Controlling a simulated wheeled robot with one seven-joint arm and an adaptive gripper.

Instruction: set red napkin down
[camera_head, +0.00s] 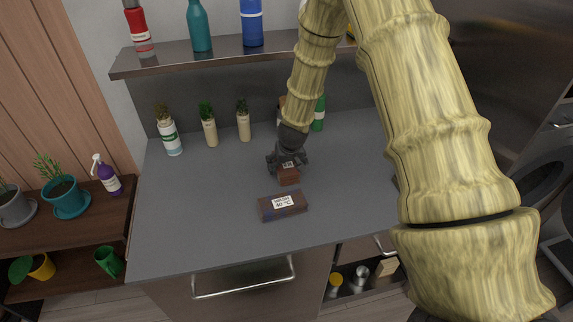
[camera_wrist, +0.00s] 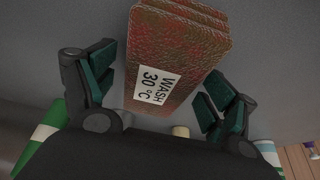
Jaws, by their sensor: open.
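A small folded red-brown napkin (camera_head: 288,178) with a white label lies on the grey counter. In the wrist view the napkin (camera_wrist: 185,48) is reddish and layered, and its label reads "WASH 30 °C". My gripper (camera_head: 287,164) is low over the counter at the napkin. In the wrist view the fingers of my gripper (camera_wrist: 165,90) are spread, one on each side of the napkin, with gaps showing.
A larger dark folded cloth (camera_head: 276,210) labelled 40 °C lies nearer the front of the counter (camera_head: 190,215). The counter's left part is clear.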

